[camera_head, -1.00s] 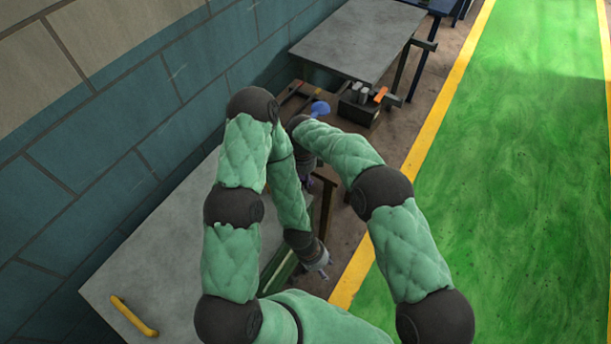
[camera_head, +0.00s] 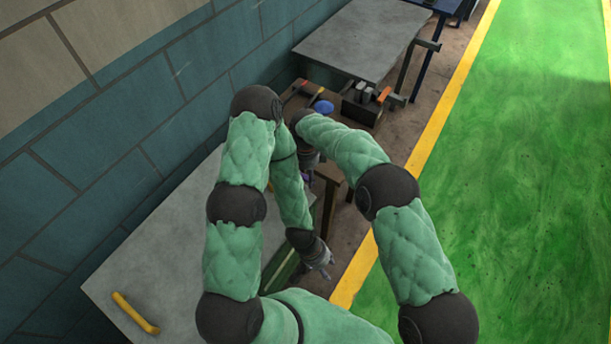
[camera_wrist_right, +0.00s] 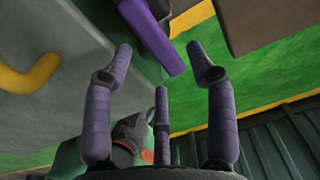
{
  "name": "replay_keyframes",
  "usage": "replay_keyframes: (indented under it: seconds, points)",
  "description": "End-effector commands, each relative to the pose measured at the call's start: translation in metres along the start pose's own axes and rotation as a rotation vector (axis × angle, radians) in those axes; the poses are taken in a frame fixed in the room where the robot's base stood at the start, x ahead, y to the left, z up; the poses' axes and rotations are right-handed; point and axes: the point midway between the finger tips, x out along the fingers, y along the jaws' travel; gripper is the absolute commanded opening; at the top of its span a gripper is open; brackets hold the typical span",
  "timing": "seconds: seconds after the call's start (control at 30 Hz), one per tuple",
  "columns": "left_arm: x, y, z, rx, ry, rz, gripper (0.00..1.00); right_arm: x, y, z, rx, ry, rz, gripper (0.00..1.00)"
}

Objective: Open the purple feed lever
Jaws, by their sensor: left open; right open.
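The purple feed lever (camera_wrist_right: 152,35) shows in the right wrist view as a flat purple bar slanting down from the top. Its lower end lies ahead of and between my right gripper's fingertips (camera_wrist_right: 160,58). The fingers are spread open, and I see no clear contact with the bar. In the head view my right gripper (camera_head: 308,158) is mostly hidden by my arms. Only a small purple patch (camera_head: 306,176) shows below it. My left gripper (camera_head: 322,262) is open and empty, beside the right edge of the near grey table.
The near grey table (camera_head: 165,255) carries a yellow handle (camera_head: 135,313). A second grey table (camera_head: 360,40) stands beyond. A dark box with an orange item (camera_head: 384,95) and a blue round part (camera_head: 323,106) are near it. The wall is left; green floor lies open right.

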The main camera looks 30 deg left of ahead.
Motion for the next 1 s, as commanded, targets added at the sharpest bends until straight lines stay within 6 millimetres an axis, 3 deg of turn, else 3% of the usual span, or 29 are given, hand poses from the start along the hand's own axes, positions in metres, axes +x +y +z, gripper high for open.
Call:
replay_keyframes:
  seconds: [0.3,0.5,0.7,1.0]
  points:
    - [0.0,0.0,0.0,0.0,0.0,0.0,0.49,-0.064,0.0,0.001,0.0,-0.003,-0.002,0.57]
    - [0.0,0.0,0.0,0.0,0.0,0.0,0.49,-0.091,0.0,0.001,0.0,-0.002,-0.001,0.57]
    - [0.0,0.0,0.0,0.0,0.0,0.0,0.49,-0.102,0.0,0.0,0.0,0.0,0.0,0.57]
    - [0.0,0.0,0.0,0.0,0.0,0.0,0.49,-0.102,0.0,0.0,0.0,0.0,0.0,0.57]
